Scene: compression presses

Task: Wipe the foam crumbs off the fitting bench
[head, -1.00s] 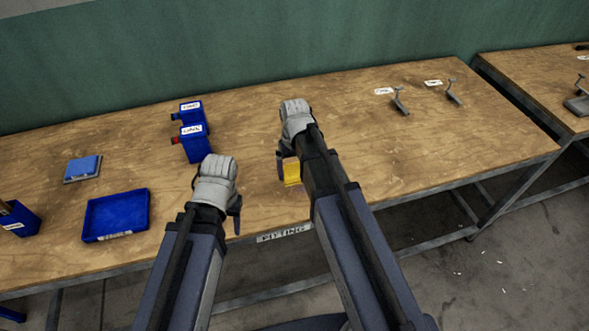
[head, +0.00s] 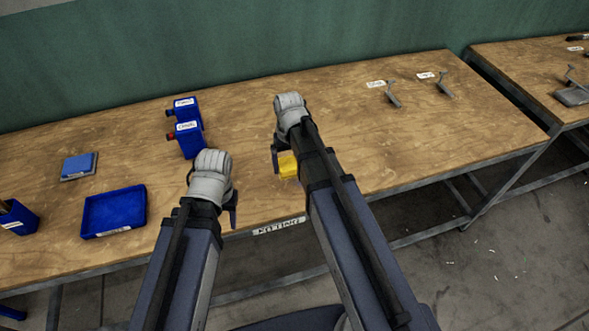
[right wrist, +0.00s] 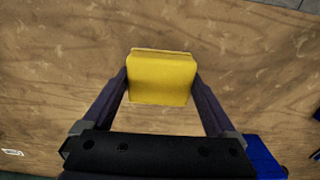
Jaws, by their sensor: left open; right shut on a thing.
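The fitting bench (head: 340,130) is a long wooden-topped table with a label on its front edge. My right gripper (head: 287,164) is shut on a yellow block (right wrist: 160,78), which looks like a sponge. The block also shows below my right wrist in the head view, over the front middle of the bench. I cannot tell whether it touches the top. My left gripper (head: 213,187) is open and empty near the front edge, left of the right one. I cannot pick out foam crumbs on the bench; pale streaks there may be wood grain.
Two blue labelled boxes (head: 188,140) stand behind my left gripper. A blue tray (head: 113,230), a blue pad (head: 79,165) and a blue container (head: 17,218) are at the left. Grey hooked tools (head: 392,95) lie at the back right. Pale flecks (head: 495,250) dot the floor.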

